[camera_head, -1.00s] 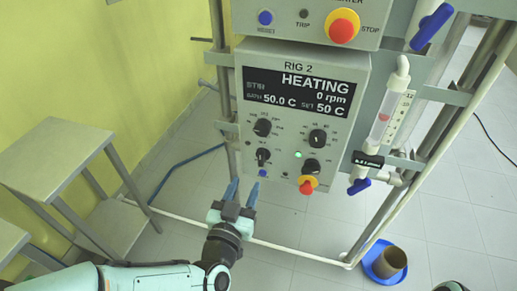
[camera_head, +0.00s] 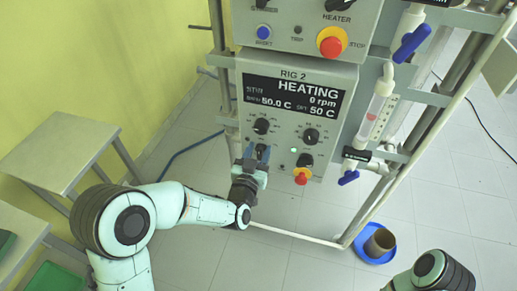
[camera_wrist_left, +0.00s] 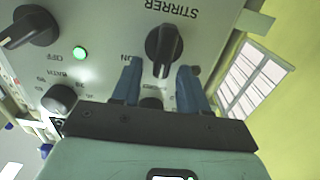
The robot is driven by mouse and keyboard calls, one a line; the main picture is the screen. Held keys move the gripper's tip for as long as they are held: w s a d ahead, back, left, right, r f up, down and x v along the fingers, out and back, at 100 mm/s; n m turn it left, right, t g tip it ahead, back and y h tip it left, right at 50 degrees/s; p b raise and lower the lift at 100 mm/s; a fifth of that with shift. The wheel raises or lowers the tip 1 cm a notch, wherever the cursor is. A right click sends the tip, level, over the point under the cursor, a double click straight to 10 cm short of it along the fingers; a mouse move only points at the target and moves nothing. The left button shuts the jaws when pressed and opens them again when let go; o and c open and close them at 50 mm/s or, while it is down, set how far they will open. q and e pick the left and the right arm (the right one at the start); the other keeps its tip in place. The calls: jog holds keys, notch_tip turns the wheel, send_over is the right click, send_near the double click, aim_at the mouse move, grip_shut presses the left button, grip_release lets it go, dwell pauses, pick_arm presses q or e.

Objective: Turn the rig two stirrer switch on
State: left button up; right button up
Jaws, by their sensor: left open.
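The rig 2 panel (camera_head: 292,120) faces me; its display (camera_head: 291,96) reads HEATING, 0 rpm, bath 50.0 C, set 50 C. My left gripper (camera_head: 257,153) is at the panel's lower left and largely covers the lower-left knob there. In the left wrist view, a black knob (camera_wrist_left: 162,48) sits beside the word STIRRER, with ON lettering near it. The fingers of my left gripper (camera_wrist_left: 160,78) are open, one on each side of this knob, with gaps visible. Whether they touch the panel is unclear. My right gripper is out of view.
A glass flow tube (camera_head: 377,112) with blue valves stands to the right. A blue dish with a brown pot (camera_head: 380,242) is on the floor. A table (camera_head: 62,150) stands at left.

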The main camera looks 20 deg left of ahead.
pick_arm(q)
jog(key=c, duration=0.8)
jog(key=shift+f, duration=0.1)
grip_shut()
